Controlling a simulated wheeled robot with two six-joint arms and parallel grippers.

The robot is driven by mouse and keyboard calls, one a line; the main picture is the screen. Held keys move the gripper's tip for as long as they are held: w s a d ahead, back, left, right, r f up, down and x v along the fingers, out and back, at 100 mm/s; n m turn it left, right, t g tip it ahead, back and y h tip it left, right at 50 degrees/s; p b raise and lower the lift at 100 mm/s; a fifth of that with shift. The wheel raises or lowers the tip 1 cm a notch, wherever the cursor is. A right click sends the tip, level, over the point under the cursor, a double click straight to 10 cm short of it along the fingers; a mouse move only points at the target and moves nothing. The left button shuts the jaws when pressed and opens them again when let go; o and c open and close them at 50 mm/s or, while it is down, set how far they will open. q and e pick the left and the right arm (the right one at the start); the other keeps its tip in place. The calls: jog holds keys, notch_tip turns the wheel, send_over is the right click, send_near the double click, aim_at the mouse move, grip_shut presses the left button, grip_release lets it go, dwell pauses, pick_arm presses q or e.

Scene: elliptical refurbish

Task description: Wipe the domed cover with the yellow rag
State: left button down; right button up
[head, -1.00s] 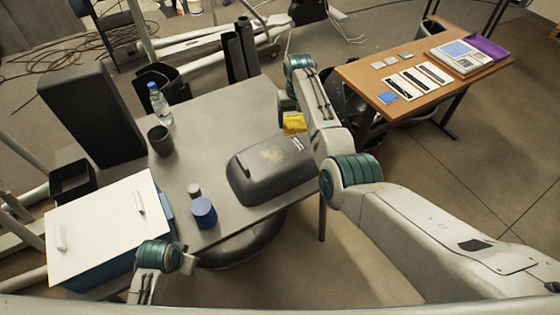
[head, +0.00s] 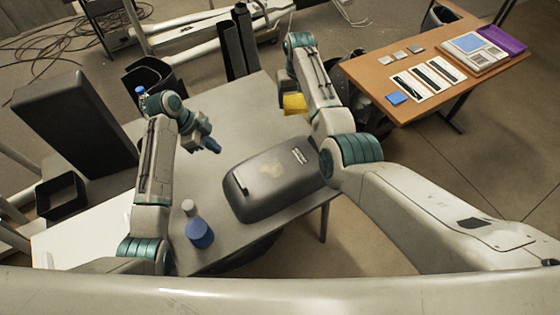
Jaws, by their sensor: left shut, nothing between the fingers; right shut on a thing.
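The domed cover (head: 250,200) is dark grey and lies on the grey table. It has tan smudges on top, a small bar handle at its left end and a pale label at its far right. The yellow rag (head: 294,105) hangs from my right gripper (head: 290,92), which is shut on it beyond the cover's far edge. My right arm partly hides that gripper and the cover's right end. My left gripper (head: 211,144) is shut and empty above the table, to the left of and beyond the cover.
A blue-bodied jar (head: 200,234) and a small grey cap-like piece (head: 189,207) stand left of the cover. A dark upright panel (head: 75,125) and a water bottle (head: 141,93) are at the left. A wooden table (head: 440,50) with cards and a device stands at right.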

jog(key=shift+s+f+b, duration=0.2)
jog(key=shift+f+b, duration=0.25)
jog(key=shift+b, duration=0.35)
jog(key=f+b, duration=0.3)
jog(key=shift+w+f, duration=0.2)
jog(key=shift+f, duration=0.05)
pick_arm(q)
jog(key=f, duration=0.4)
jog(key=shift+w+d, duration=0.1)
jog(key=shift+w, duration=0.2)
jog(key=shift+s, duration=0.1)
pick_arm(e)
jog(key=shift+s+r, duration=0.1)
jog(key=shift+r, duration=0.05)
pick_arm(q)
jog(key=shift+f+b, duration=1.75)
jog(key=shift+f, duration=1.25)
pick_arm(e)
jog(key=shift+f, duration=1.75)
pick_arm(q)
jog(key=shift+r, duration=0.15)
pick_arm(e)
jog(key=shift+r, duration=0.15)
notch_tip(320, 180, up, 6)
jog(key=p, duration=0.6)
pick_arm(q)
notch_tip(320, 180, up, 6)
jog(key=shift+f, duration=0.1)
